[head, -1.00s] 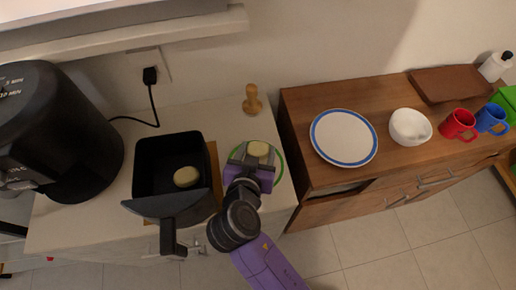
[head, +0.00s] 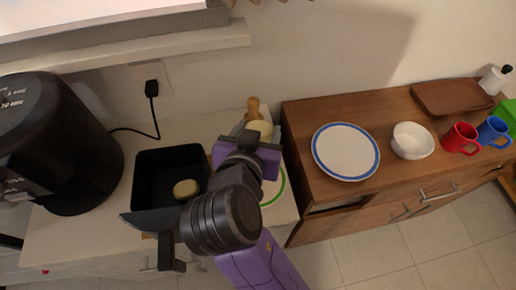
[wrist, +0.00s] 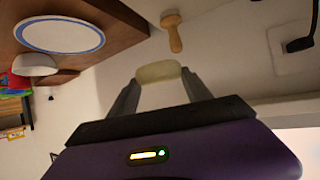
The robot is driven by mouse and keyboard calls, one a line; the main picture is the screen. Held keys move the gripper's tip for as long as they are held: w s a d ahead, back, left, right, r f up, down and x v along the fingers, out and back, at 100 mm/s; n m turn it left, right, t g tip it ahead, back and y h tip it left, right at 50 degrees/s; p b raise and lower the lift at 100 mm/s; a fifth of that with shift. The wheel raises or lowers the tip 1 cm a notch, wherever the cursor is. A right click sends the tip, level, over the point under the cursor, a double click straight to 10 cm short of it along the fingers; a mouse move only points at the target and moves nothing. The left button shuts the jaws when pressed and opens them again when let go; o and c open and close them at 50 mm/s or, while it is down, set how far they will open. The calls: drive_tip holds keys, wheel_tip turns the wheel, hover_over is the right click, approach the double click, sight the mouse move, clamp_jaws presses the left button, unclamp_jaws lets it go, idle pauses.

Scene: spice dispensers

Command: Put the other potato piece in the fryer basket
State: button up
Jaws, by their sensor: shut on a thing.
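One pale potato piece (head: 185,189) lies inside the black fryer basket (head: 146,168) on the counter. My gripper (head: 255,137) is shut on the other potato piece (head: 261,128) and holds it up to the right of the basket, above a green-rimmed plate (head: 278,187). In the wrist view the held potato piece (wrist: 158,72) sits between both fingertips. My arm hides part of the plate and the basket's right front side.
The black fryer body (head: 62,140) stands left of the basket. A wooden tamper-like object (head: 253,106) stands behind my gripper. On the wooden cabinet at right are a blue-rimmed plate (head: 345,151), a white bowl (head: 412,140), a red mug (head: 460,138) and a blue mug (head: 492,130).

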drive_tip(key=shift+r, duration=2.75)
